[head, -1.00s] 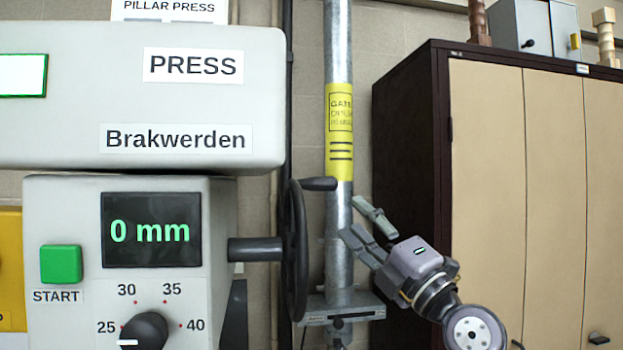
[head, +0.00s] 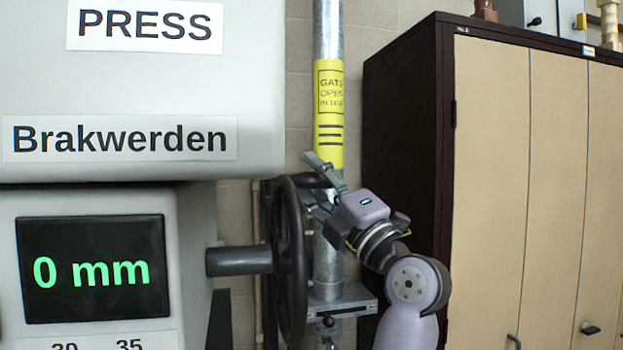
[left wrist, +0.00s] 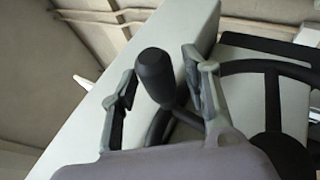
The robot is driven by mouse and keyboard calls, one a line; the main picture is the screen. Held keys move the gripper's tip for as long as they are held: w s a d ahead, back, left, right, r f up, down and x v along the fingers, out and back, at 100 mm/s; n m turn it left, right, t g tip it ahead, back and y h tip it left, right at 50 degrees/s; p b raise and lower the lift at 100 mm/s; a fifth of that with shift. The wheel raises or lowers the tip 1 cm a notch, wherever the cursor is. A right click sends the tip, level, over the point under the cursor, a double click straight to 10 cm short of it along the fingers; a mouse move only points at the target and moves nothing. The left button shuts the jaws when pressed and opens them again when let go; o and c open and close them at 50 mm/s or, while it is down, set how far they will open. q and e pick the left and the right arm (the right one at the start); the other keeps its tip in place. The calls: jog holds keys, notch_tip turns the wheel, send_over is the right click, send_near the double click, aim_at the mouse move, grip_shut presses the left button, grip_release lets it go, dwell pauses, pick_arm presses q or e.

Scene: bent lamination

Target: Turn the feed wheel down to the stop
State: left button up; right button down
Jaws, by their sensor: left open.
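The feed wheel (head: 289,262) is a black spoked handwheel, seen nearly edge-on in the head view, on a dark shaft (head: 240,260) from the press's right side. Its crank handle (left wrist: 154,72) is a black knob in the left wrist view, standing between the two fingers of my left gripper (left wrist: 162,66). The fingers are open, with a visible gap on either side of the handle. In the head view my left gripper (head: 311,178) is at the wheel's upper right and partly hides the handle. The press display (head: 92,270) reads 0 mm. My right gripper is not in view.
The press head (head: 150,95) overhangs the wheel's left side. A metal post (head: 328,262) with a yellow label stands just right of the wheel, close to my gripper, with a bracket (head: 335,305) low on it. A tall cabinet (head: 405,150) stands at right.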

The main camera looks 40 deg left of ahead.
pick_arm(q)
grip_shut()
dwell(0.4)
jog(key=shift+f, duration=0.1)
